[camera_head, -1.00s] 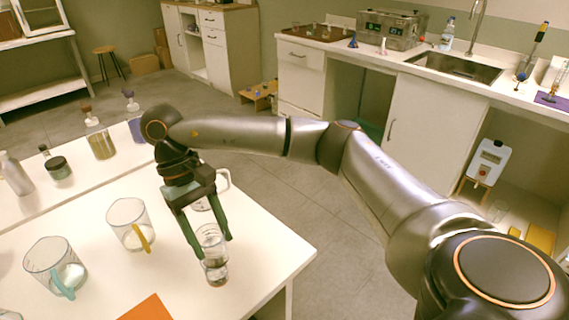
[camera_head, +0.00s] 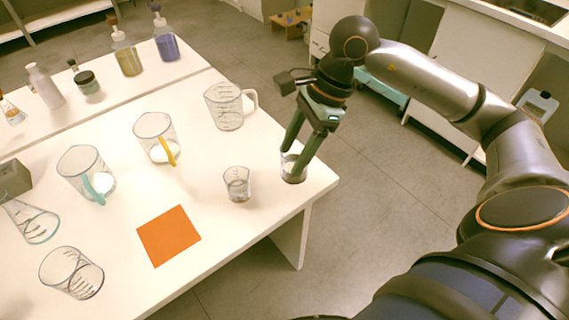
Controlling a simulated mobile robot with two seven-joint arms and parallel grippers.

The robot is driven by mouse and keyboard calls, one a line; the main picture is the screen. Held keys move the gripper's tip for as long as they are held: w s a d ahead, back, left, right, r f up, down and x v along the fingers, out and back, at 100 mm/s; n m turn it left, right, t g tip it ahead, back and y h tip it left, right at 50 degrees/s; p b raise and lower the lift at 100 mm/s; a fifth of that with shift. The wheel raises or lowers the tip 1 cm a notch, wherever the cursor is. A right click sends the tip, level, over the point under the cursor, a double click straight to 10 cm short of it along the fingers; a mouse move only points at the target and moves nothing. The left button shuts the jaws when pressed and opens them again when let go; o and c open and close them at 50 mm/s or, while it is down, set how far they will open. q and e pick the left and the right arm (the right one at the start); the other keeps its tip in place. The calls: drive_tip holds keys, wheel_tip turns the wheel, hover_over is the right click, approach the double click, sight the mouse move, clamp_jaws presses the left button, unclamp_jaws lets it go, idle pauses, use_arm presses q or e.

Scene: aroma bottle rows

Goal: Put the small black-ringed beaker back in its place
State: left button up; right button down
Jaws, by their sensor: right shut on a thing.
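My right gripper (camera_head: 298,150) points down near the right corner of the white table and is shut on a small clear beaker (camera_head: 293,172). The beaker is upright with a dark band low down; the fingers cover part of its rim. I cannot tell whether its base touches the table. My left gripper is out of view.
A clear jug (camera_head: 226,108) stands behind. Beakers with yellow (camera_head: 155,140) and teal (camera_head: 84,172) handles, a glass beaker (camera_head: 70,272) and a flask (camera_head: 35,222) stand left. An orange sheet (camera_head: 169,236) lies in front. Bottles (camera_head: 125,55) line the back shelf.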

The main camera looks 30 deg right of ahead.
drive_tip(key=m, duration=0.1)
drive_tip(key=s+d+m+t, duration=0.1)
drive_tip(key=m, duration=0.1)
drive_tip(key=r+m, duration=0.1)
drive_tip(key=m, duration=0.1)
drive_tip(key=shift+s+d+t+h, duration=0.25)
drive_tip(key=shift+t+h, duration=0.05)
drive_tip(key=shift+h, duration=0.1)
drive_tip(key=w+d+f+m, duration=0.1)
drive_tip(key=w+f, duration=0.2)
drive_tip(key=w, duration=0.1)
drive_tip(key=w+d+f+m+h, duration=0.1)
drive_tip(key=w+f+m, duration=0.1)
drive_tip(key=w+f, duration=0.2)
drive_tip(key=w+d+f+m+t, duration=0.1)
drive_tip(key=w+f, duration=0.3)
drive_tip(key=shift+w+d+f+m, duration=0.2)
drive_tip(key=shift+d+f+m, duration=0.1)
drive_tip(key=shift+m, duration=0.1)
drive_tip(key=shift+f, duration=0.1)
drive_tip(key=shift+f, duration=0.1)
drive_tip(key=shift+c, duration=0.7)
unclamp_jaws()
